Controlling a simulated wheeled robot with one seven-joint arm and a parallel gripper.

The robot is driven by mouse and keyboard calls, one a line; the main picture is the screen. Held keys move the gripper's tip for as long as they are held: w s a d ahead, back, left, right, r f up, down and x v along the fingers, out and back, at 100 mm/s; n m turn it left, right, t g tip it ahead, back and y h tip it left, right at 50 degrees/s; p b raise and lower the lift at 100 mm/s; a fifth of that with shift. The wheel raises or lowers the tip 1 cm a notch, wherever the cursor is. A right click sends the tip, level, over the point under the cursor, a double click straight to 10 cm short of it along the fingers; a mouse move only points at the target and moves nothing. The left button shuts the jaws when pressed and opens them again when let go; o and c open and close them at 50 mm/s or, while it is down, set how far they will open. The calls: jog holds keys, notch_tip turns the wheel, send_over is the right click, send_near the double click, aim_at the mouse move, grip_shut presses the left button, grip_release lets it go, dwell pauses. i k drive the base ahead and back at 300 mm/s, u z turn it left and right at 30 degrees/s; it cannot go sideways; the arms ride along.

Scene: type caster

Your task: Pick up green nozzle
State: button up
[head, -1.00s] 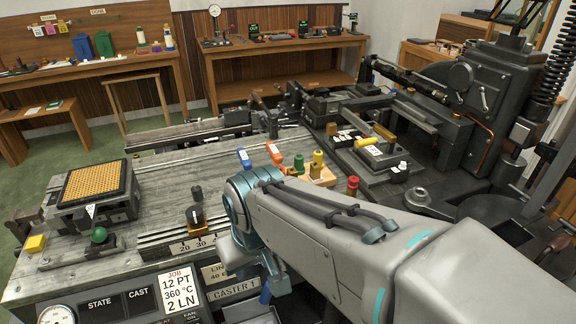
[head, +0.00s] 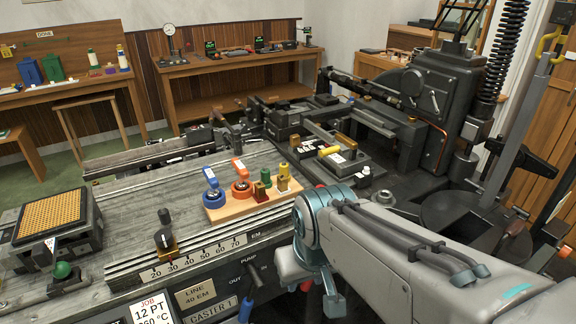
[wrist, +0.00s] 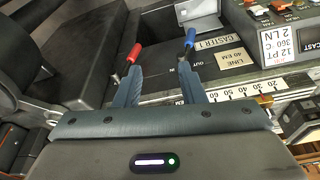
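A small green-topped piece (head: 265,177), which looks like the green nozzle, stands on a light wooden board (head: 232,210) on the bench in the head view. The green piece is not seen in the wrist view.
A blue-handled piece (head: 210,178) is at the board's left end. A dark knob post (head: 165,235) stands by the front scale. Red (wrist: 134,53) and blue (wrist: 190,38) levers lie beyond my fingers. The caster machine (head: 430,100) fills the right.

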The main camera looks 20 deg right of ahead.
aim_at(265, 172)
jog(key=z, duration=0.35)
jog(key=i, duration=0.55)
